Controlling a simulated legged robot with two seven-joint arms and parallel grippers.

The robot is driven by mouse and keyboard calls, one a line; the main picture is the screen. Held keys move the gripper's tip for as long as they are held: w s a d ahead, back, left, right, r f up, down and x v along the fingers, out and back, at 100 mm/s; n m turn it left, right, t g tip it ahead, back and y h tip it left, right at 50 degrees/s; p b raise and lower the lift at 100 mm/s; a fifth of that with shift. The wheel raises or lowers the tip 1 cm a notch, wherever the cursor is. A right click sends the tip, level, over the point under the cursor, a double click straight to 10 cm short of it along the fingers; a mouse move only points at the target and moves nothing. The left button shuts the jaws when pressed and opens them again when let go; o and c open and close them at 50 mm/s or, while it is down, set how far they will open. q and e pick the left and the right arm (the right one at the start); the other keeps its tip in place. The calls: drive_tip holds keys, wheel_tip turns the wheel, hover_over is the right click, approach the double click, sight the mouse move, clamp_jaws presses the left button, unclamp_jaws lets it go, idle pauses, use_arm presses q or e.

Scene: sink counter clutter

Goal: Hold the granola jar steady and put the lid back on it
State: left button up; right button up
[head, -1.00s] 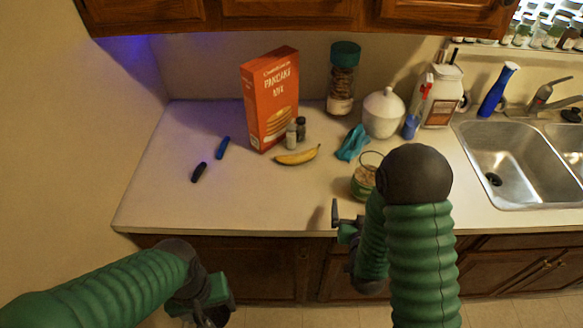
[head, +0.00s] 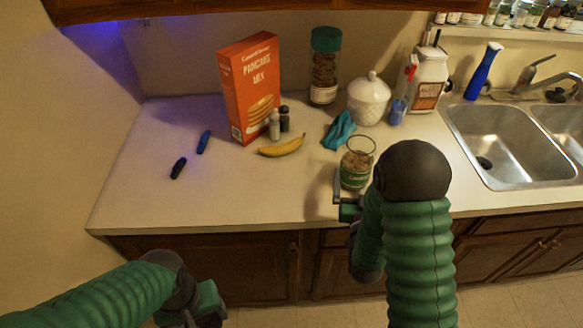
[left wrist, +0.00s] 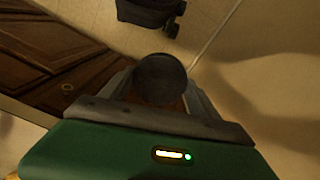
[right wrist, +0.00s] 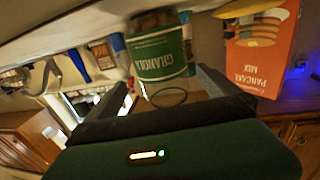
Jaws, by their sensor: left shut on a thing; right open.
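The granola jar (head: 355,172), clear glass with a green label, stands upright and open near the counter's front edge. My right gripper (head: 350,194) is open at the jar's near side, one finger showing to the jar's left; the forearm hides the other. In the right wrist view the jar (right wrist: 162,55) is just beyond and between the spread fingers, with its glass rim showing. My left gripper (head: 200,307) is low in front of the counter. In the left wrist view it is shut on a dark round thing, apparently the lid (left wrist: 160,80).
Behind the jar are a teal cloth (head: 339,130), a white lidded pot (head: 368,98) and a teal-capped jar (head: 323,70). A banana (head: 282,146), two shakers and a pancake mix box (head: 250,88) stand left. The sink (head: 510,150) is right.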

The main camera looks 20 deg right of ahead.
use_arm(q)
drive_tip(key=shift+a+r+p, duration=0.1)
drive_tip(key=shift+r+p, duration=0.25)
drive_tip(key=shift+r, duration=0.1)
use_arm(e)
drive_tip(key=shift+x, duration=0.95)
drive_tip(key=shift+a, duration=0.1)
use_arm(q)
drive_tip(key=shift+r, duration=0.1)
use_arm(e)
drive_tip(key=shift+w, duration=0.15)
use_arm(q)
drive_tip(key=shift+r+p, duration=0.55)
drive_tip(key=shift+p, duration=0.05)
use_arm(e)
drive_tip(key=x, duration=0.4)
use_arm(q)
drive_tip(key=shift+w, duration=0.1)
use_arm(e)
drive_tip(key=shift+w+f, duration=0.15)
drive_tip(key=shift+w, duration=0.35)
drive_tip(key=shift+s, duration=0.1)
drive_tip(key=c, duration=1.9)
